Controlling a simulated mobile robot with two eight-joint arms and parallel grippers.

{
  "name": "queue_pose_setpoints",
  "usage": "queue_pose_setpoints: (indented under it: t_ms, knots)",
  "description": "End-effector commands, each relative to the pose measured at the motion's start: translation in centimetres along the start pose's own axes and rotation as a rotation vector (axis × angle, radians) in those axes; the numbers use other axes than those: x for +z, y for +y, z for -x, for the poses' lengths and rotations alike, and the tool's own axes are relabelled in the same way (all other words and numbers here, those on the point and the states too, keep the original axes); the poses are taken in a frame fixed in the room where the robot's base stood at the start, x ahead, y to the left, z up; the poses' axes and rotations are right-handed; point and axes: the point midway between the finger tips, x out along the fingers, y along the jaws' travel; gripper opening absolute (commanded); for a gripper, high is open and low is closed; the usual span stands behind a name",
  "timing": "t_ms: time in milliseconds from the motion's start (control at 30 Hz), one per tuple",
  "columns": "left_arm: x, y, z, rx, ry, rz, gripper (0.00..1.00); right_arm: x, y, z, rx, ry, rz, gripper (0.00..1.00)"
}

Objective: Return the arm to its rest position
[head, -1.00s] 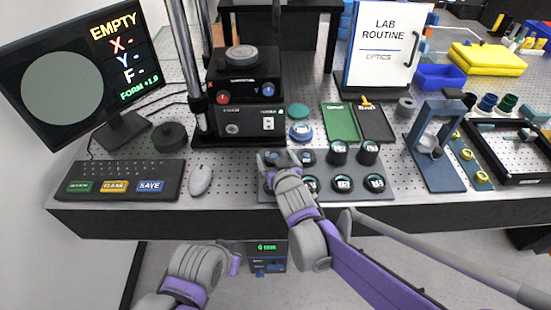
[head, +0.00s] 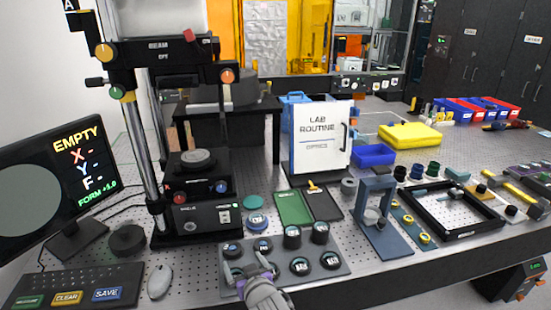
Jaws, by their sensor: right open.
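My right gripper (head: 257,274) shows at the bottom centre in the head view, with grey and purple parts. It is open, over the front left part of the grey tray (head: 342,269), and nothing shows held in it. The tray carries several round black pieces, such as a tall one (head: 291,237) and a low one (head: 299,265). The gripper and wrist hide part of the tray's front left. Whether the fingers touch anything there cannot be told. My left gripper is out of view.
An instrument with a post (head: 145,150) stands left of the tray, with a mouse (head: 159,282) and keyboard (head: 75,288) in front. A green tray (head: 293,207) lies behind. A blue stand (head: 375,215) and black frame (head: 455,208) stand to the right.

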Motion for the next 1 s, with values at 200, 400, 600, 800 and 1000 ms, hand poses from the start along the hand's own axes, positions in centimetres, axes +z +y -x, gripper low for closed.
queue_pose_setpoints:
  t_ms: [200,400,600,800,1000]
  knots:
    - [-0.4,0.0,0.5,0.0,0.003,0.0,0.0,2.2,7.9,6.9,0.133,-0.164,-0.048,1.0]
    - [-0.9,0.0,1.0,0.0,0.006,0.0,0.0,7.6,14.3,17.5,0.266,-0.393,-0.14,1.0]
    - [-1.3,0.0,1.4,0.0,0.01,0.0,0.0,13.7,16.0,26.8,0.335,-0.589,-0.245,1.0]
    - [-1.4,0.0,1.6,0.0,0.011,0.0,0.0,17.3,15.5,31.3,0.352,-0.69,-0.31,1.0]
    - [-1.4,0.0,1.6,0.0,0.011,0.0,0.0,17.3,15.5,31.3,0.352,-0.69,-0.31,1.0]
